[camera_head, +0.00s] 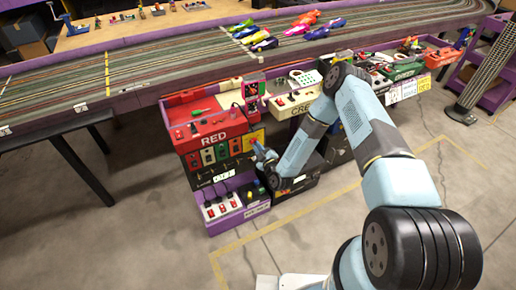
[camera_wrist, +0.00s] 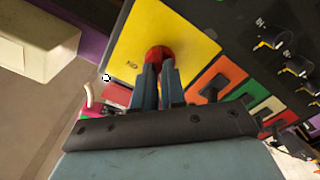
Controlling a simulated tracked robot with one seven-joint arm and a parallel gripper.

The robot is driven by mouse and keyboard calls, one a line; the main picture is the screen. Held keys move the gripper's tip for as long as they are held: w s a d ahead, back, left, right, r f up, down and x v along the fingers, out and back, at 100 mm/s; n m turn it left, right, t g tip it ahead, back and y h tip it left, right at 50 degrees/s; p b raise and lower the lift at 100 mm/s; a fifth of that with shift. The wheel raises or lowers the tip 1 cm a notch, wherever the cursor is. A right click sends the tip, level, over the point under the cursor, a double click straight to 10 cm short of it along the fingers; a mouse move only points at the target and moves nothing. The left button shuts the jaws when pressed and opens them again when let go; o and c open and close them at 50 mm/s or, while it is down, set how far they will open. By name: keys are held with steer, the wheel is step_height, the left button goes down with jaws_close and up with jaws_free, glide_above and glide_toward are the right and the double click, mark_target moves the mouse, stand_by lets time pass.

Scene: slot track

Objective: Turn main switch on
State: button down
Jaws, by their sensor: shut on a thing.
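A red rotary knob (camera_wrist: 158,52) sits on a yellow plate (camera_wrist: 185,30) in the wrist view; I take it to be the main switch. A small marking that looks like "ON" upside down is printed left of the knob. My gripper (camera_wrist: 158,74) has its two fingers close together on the knob, shut on it. The fingers hide the knob's lower part, so I cannot tell its exact setting. In the head view the yellow plate (camera_head: 257,136) shows on the side of the red console, and my gripper (camera_head: 262,152) is right against it.
The red console (camera_head: 215,122) marked "RED" has coloured switches on its front. A purple box (camera_head: 222,208) with a white power strip stands below it. A slot track (camera_head: 180,60) with several cars runs behind. The floor in front is clear.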

steer(key=shift+d+f+m, duration=0.1)
steer(key=shift+m, duration=4.25)
steer(key=shift+d+m, duration=0.1)
steer(key=shift+m, duration=4.25)
steer(key=shift+w, duration=0.1)
steer(key=c, duration=1.2)
jaws_free()
steer(key=v, duration=1.3)
steer(key=shift+s+d, duration=0.2)
steer(key=shift+s, duration=0.1)
steer(key=shift+f, duration=0.1)
